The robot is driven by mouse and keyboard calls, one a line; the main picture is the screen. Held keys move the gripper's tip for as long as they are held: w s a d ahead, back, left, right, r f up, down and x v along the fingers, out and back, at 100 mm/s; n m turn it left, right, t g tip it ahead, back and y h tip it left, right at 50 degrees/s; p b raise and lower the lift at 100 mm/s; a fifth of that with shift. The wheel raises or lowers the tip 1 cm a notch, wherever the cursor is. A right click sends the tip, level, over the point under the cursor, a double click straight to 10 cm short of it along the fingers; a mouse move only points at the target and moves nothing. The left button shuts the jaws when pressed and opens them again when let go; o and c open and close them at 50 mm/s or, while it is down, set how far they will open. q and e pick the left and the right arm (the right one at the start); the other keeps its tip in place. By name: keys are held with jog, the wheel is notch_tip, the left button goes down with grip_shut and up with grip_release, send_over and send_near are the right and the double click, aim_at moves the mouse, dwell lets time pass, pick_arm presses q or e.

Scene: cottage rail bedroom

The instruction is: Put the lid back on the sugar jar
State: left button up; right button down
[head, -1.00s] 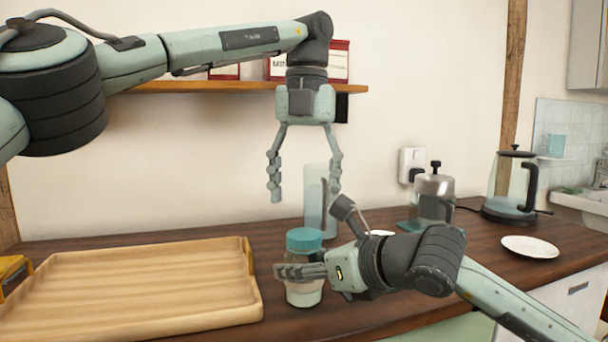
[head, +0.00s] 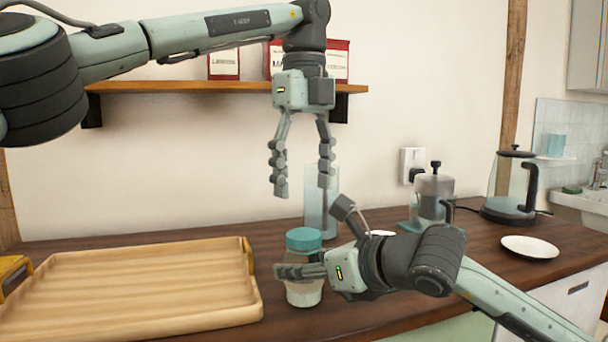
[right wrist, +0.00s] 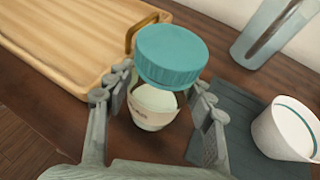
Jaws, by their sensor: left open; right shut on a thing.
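The sugar jar (head: 304,293) stands upright on the dark wooden counter, pale inside, with a label in the right wrist view (right wrist: 152,112). The teal lid (head: 304,239) rests on top of the jar; it also shows in the right wrist view (right wrist: 171,57). I cannot tell whether it is fully seated. My right gripper (head: 285,271) is shut around the jar's body below the lid, with its fingers on both sides in the right wrist view (right wrist: 160,95). My left gripper (head: 303,184) is open and empty, pointing down above the lid and clear of it.
A wooden tray (head: 245,265) lies left of the jar. A tall glass container (head: 316,205) stands just behind it. A French press (head: 433,197), a kettle (head: 512,188) and a white plate (head: 530,247) are to the right. A shelf (head: 180,87) hangs behind my left arm.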

aim_at(304, 234)
pick_arm(q)
notch_tip(304, 234, down, 8)
jog(key=shift+r, duration=0.1)
dwell(0.4)
